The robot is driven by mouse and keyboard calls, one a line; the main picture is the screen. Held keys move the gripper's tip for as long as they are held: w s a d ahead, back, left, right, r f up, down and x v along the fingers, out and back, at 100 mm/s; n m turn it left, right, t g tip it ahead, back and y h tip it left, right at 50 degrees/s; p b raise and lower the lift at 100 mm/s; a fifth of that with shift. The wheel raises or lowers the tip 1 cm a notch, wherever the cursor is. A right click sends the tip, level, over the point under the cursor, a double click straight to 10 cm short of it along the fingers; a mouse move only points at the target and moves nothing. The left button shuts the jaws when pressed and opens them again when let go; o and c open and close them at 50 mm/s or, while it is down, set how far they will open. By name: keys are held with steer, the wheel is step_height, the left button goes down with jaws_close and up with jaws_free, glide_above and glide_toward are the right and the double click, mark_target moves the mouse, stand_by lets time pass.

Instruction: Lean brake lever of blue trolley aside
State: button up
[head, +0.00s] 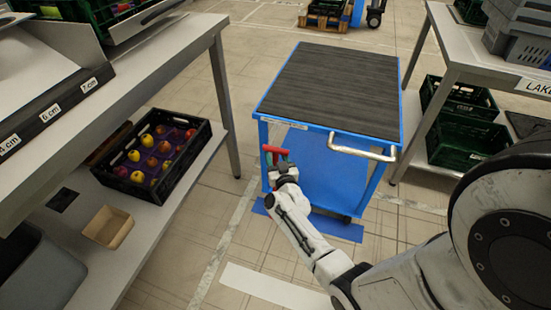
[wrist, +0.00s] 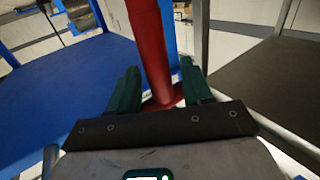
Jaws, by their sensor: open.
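The blue trolley (head: 325,175) stands ahead, with a dark ribbed top (head: 335,88) and a silver push handle (head: 362,150) at its front right. The red brake lever (head: 272,149) shows small at its front left corner. In the wrist view the red lever (wrist: 150,45) rises, slightly tilted, between the two green fingers. My gripper (wrist: 158,82) is open around the lever, with a gap visible on the right; contact on the left is unclear. In the head view my gripper (head: 280,160) reaches the trolley's front left corner and partly hides the lever.
A left bench has a lower shelf with a black crate of fruit (head: 120,184) and a tan box (head: 108,227). A right bench has green crates (head: 462,143) beneath it. Blue floor tape (head: 335,228) lies under the trolley's front. Floor between the left bench and trolley is clear.

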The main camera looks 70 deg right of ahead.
steer(key=shift+w+d, duration=0.15)
steer(key=shift+d, duration=0.15)
steer(key=shift+c, duration=0.2)
jaws_close()
